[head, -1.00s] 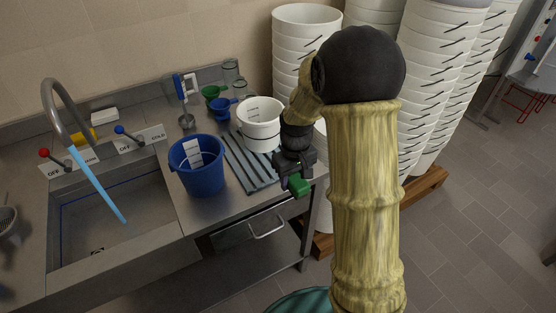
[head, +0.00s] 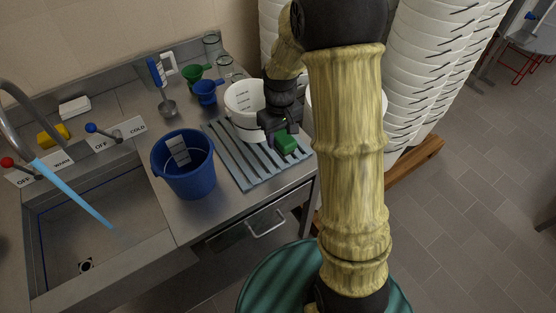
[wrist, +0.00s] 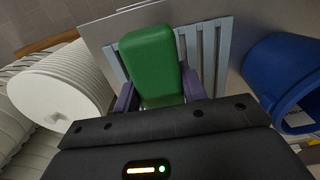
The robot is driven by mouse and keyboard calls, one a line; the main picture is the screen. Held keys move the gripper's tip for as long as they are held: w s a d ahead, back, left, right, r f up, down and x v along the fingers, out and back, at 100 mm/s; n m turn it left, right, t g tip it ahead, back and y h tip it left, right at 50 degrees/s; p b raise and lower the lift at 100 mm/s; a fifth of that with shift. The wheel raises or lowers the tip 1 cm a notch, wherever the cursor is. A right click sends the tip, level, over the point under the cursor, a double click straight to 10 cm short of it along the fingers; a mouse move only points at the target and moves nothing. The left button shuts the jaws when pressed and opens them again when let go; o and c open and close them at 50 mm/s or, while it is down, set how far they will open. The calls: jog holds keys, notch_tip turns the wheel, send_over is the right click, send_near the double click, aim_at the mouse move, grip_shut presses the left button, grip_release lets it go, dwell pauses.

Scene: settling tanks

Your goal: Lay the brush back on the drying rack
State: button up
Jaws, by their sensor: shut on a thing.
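My gripper (head: 283,136) is shut on the green brush (head: 287,144), which is over the right part of the drying rack. In the wrist view the green brush (wrist: 149,62) sits between my two gripper fingers (wrist: 160,98), with rack slats behind it. The drying rack (head: 238,166) is a blue-grey slatted mat on the steel counter. I cannot tell whether the brush touches the slats. The brush's underside is hidden.
A blue bucket (head: 184,170) stands left of the rack, and a white bucket (head: 243,106) stands at its back. Blue (head: 205,92) and green (head: 191,78) jugs are behind. Tall white bucket stacks (head: 440,70) rise at right. Water runs into the sink (head: 95,225) at left.

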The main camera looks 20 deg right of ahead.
jog(key=shift+f, duration=0.1)
send_over(279, 164)
notch_tip(279, 164, down, 6)
jog(key=shift+r+p, duration=0.15)
jog(key=shift+p, duration=0.3)
jog(key=shift+s, duration=0.1)
jog(key=shift+f+p, duration=0.35)
jog(key=shift+f, duration=1.7)
jog(key=shift+f, duration=0.1)
jog(key=shift+f, duration=0.1)
jog(key=o, duration=1)
